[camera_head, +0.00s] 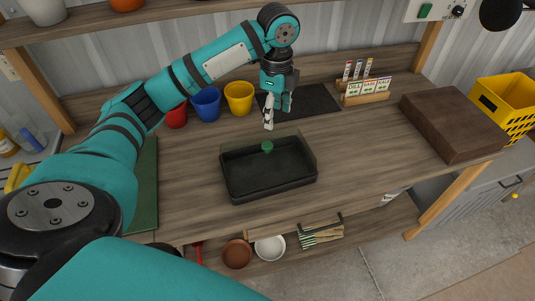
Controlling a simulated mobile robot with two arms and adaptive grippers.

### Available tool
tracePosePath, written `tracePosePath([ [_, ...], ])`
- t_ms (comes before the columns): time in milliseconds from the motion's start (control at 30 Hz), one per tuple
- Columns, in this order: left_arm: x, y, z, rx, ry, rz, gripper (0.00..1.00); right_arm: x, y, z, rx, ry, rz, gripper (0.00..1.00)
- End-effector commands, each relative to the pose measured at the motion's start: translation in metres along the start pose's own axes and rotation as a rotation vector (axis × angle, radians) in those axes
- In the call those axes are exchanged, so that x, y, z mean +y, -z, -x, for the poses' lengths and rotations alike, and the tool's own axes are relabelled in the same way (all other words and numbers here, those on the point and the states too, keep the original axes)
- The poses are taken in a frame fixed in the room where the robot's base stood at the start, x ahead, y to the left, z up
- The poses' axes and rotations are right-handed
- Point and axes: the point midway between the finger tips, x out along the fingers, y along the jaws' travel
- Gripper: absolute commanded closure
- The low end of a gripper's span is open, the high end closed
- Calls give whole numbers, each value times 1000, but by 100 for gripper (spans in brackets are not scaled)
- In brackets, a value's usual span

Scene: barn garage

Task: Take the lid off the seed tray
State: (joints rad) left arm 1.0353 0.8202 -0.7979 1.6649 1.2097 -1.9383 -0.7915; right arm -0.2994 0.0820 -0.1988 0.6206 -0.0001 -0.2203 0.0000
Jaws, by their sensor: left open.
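The black seed tray (268,193) sits on the wooden workbench near its front edge. A see-through lid with a faint olive tint appears to cover it; its outline is hard to make out. My left gripper (277,116) is open and empty, pointing down just behind the tray, apart from the knob. My right gripper is not in view.
Red, blue and yellow pots (239,98) stand behind the tray, left of a dark mat (310,100). A seed packet rack (365,90) and a brown box (453,124) stand to the right. Bench between tray and box is clear. Bowls (270,248) sit below.

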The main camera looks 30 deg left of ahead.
Motion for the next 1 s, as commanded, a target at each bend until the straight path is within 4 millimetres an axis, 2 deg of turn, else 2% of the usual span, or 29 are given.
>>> tracePosePath([
  [33, -5, -11, 16, -3, -2, 1, 41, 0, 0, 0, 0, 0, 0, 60],
  [100, -7, -20, 28, 1, -10, -5, 41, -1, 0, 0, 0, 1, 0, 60],
  [233, -7, -25, 30, 4, -20, -10, 41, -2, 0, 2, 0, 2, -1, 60],
  [367, -6, -25, 8, 4, -23, -11, 41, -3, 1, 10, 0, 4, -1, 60],
  [700, -5, -24, -64, 5, -20, -10, 41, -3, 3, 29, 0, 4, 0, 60],
  [833, -6, -23, -80, 6, -18, -10, 41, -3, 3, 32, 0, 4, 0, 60],
  [1000, -5, -23, -89, 6, -17, -10, 41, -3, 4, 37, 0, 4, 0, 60],
])
